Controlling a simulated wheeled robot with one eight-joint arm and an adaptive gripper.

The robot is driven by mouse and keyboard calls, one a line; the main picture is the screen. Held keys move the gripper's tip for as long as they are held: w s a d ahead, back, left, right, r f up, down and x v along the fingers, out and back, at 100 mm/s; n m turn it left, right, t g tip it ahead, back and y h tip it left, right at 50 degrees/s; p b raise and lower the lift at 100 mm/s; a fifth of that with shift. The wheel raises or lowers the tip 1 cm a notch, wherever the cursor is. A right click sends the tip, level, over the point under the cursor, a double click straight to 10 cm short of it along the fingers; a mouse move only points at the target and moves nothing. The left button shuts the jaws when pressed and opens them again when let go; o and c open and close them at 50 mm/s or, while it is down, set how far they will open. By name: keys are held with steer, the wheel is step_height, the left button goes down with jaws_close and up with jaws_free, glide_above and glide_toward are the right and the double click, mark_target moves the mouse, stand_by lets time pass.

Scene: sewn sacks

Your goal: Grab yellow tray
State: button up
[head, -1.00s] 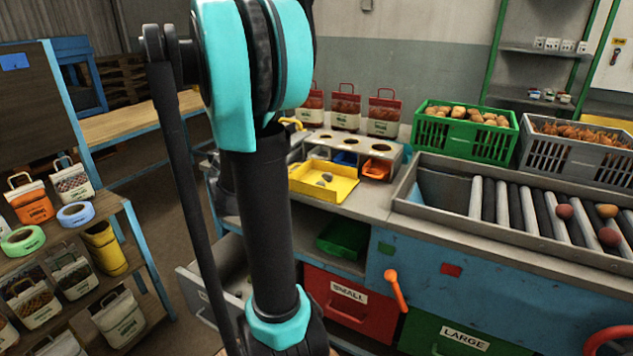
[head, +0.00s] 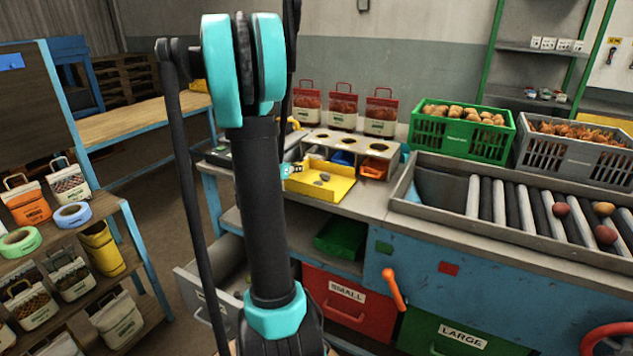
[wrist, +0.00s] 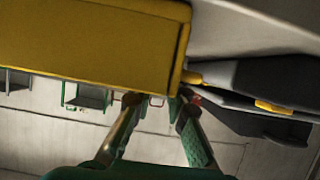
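The yellow tray (head: 330,193) sits on the grey worktop, in front of the holed rack, with a few grey stones in it. A teal part of my gripper (head: 292,170) shows at the tray's left edge; my arm hides most of the rest. In the wrist view the yellow tray (wrist: 90,38) fills the upper left, very close. The two fingers of my gripper (wrist: 155,99) are apart, with their tips just past the tray's edge near its corner. I see nothing held, and cannot tell whether the fingers touch the tray.
The holed rack (head: 340,142) with small bins stands behind the tray, with red-topped bags (head: 343,108) at the back. A roller conveyor (head: 530,205) lies to the right. A green bin (head: 342,238) is on the shelf below. A dark grey object (wrist: 260,85) is close in the wrist view.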

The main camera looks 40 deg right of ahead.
jaws_close()
steer(key=shift+r, duration=0.1)
stand_by(0.3)
